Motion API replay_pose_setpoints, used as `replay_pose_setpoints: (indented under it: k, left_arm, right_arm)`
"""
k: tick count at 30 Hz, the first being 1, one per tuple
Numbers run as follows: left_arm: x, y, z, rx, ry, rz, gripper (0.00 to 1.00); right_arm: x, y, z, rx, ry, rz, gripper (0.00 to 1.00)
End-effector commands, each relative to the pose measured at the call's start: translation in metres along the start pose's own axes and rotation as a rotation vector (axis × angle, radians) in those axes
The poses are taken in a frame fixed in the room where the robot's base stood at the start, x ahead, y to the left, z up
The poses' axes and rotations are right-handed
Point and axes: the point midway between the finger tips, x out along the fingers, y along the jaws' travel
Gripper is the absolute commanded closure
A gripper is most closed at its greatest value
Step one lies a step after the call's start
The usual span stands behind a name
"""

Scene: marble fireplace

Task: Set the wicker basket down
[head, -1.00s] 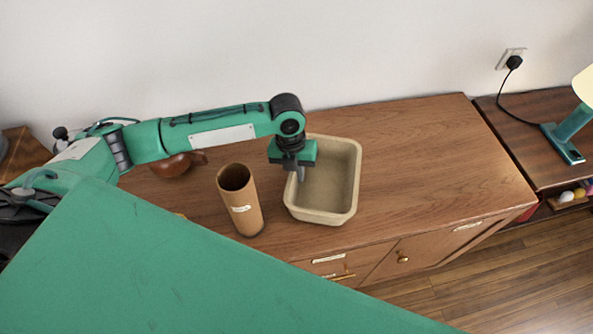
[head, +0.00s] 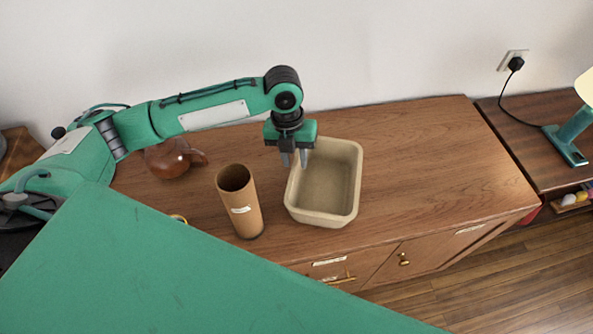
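The basket (head: 343,217) is a beige, rectangular, open-topped container with rounded corners. It stands upright on the wooden cabinet top, right of the cardboard tube, and looks empty. My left gripper (head: 294,163) is above the basket's left back rim, fingers pointing down. Its two fingers are apart with a gap between them, and nothing shows between them. The fingertips overlap the basket's rim in the picture but appear clear of it. My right gripper is not in view.
A brown cardboard tube (head: 240,206) stands just left of the basket. A brown teapot (head: 171,160) sits farther left. The wooden cabinet top (head: 430,160) is clear on the right. A lamp (head: 572,140) stands on a lower cabinet at far right.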

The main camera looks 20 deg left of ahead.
Motion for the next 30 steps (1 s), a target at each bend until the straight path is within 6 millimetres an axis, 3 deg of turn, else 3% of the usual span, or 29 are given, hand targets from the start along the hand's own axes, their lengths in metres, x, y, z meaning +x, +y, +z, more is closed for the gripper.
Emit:
replay_pose_setpoints:
  k: [3, 10, 30]
  left_arm:
    - [-0.024, 0.0, 0.001, 0.001, -0.004, 0.0, 0.71]
    - [-0.053, 0.0, 0.0, 0.0, -0.001, 0.0, 0.71]
    - [-0.061, 0.0, -0.001, 0.0, 0.001, 0.0, 0.71]
  right_arm:
    - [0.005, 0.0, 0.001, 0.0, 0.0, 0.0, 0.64]
    - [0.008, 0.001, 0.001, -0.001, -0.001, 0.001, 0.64]
    - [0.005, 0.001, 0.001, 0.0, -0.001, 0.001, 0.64]
